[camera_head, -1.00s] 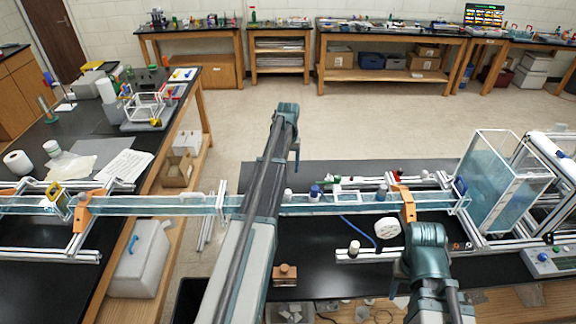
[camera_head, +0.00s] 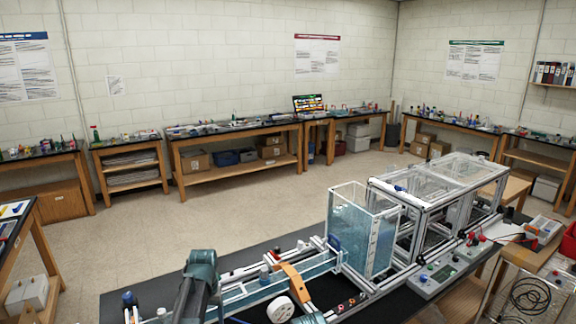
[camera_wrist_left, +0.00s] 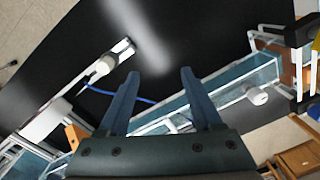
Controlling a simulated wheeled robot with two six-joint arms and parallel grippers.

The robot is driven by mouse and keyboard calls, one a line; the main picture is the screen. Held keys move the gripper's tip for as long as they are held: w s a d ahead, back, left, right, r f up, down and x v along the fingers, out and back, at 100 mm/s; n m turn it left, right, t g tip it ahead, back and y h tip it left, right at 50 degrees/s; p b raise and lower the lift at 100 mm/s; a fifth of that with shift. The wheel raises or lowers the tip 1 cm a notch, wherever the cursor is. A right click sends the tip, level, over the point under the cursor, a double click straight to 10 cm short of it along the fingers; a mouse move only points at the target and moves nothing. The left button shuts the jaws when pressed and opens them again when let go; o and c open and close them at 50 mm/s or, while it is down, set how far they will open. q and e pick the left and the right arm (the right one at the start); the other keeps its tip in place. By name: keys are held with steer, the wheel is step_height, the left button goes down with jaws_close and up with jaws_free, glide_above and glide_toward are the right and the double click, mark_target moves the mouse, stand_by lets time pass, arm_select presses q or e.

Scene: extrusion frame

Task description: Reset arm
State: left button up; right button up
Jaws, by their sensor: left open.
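In the left wrist view, my left gripper (camera_wrist_left: 160,88) shows two dark blue fingers spread apart with nothing between them. It hangs over the black table top, close to a long clear blue-tinted channel (camera_wrist_left: 180,112). In the head view, my left arm rises at the lower left and hides part of the channel (camera_head: 255,292). The left fingers do not show there. A small part of what looks like my right arm shows at the bottom edge; the right gripper is out of view.
A blue-tinted clear tank (camera_head: 362,230) stands right of the channel, beside an aluminium extrusion frame (camera_head: 440,195). A control box (camera_head: 440,275) sits in front. An orange bracket (camera_head: 293,283) and white round knob (camera_head: 280,309) are near my arms. Open floor (camera_head: 240,215) lies behind.

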arm_select(q)
steer(key=s+d+f+m+b, duration=0.2)
steer(key=s+d+f+b, duration=0.4)
steer(key=s+d, duration=0.3)
steer(key=s+d+f+m+b, duration=0.2)
steer(key=s+d+f+b, duration=0.3)
steer(key=s+d+f, duration=0.3)
steer(key=s+d, duration=0.1)
steer(key=s, duration=0.2)
steer(key=shift+m+y+b, duration=0.3)
steer(key=shift+y+b, duration=0.1)
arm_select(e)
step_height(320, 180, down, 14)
